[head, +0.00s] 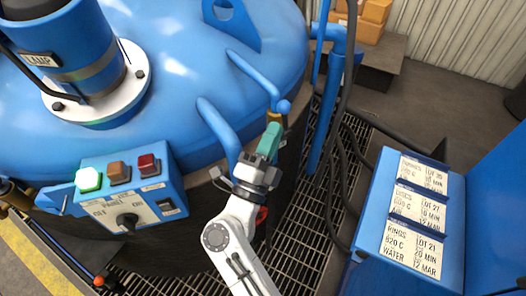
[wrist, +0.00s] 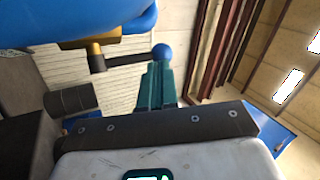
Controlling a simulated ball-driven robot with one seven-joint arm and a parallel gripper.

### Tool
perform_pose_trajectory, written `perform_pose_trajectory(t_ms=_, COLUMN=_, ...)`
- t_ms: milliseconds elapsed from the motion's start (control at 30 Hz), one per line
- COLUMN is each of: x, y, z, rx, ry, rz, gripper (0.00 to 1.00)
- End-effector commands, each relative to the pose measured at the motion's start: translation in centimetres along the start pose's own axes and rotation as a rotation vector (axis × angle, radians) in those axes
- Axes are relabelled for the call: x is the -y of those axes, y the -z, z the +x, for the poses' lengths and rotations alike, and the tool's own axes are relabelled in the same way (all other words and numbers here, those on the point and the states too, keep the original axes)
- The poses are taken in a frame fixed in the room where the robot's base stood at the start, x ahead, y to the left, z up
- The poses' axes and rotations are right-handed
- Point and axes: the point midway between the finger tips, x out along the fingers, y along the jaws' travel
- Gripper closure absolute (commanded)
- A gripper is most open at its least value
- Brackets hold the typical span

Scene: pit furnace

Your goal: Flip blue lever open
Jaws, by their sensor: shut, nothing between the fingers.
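The blue lever is a dark bar with a round blue knob (head: 283,106) at its end, beside the furnace lid. In the wrist view the blue knob (wrist: 161,52) is at the right end of the bar, and a brass fitting (wrist: 96,50) holds the bar's left end. My gripper (head: 271,130) has teal fingers, shut and empty, just below the knob in the head view. In the wrist view the fingertips (wrist: 159,66) appear right at the knob's lower side. I cannot tell whether they touch it. The brass fitting is partly hidden behind my fingers in the head view.
The blue furnace lid (head: 165,60) has curved handles, one (head: 218,130) close to my gripper's left. A control box (head: 130,190) stands at left. A blue vertical pipe (head: 328,110) and hanging cables are at right. A labelled blue cabinet (head: 412,220) stands further right.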

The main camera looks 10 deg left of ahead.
Motion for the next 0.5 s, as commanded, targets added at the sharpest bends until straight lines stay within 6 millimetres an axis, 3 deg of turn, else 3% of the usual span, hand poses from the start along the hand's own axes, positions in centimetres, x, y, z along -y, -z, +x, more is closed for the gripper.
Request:
perform_pose_trajectory(t_ms=200, x=0.1, y=0.0, z=1.8, rx=0.001, ry=0.000, rz=-0.001, gripper=1.00)
perform_pose_trajectory(t_ms=500, x=0.0, y=0.0, z=2.0, rx=0.001, ry=0.000, rz=-0.001, gripper=1.00)
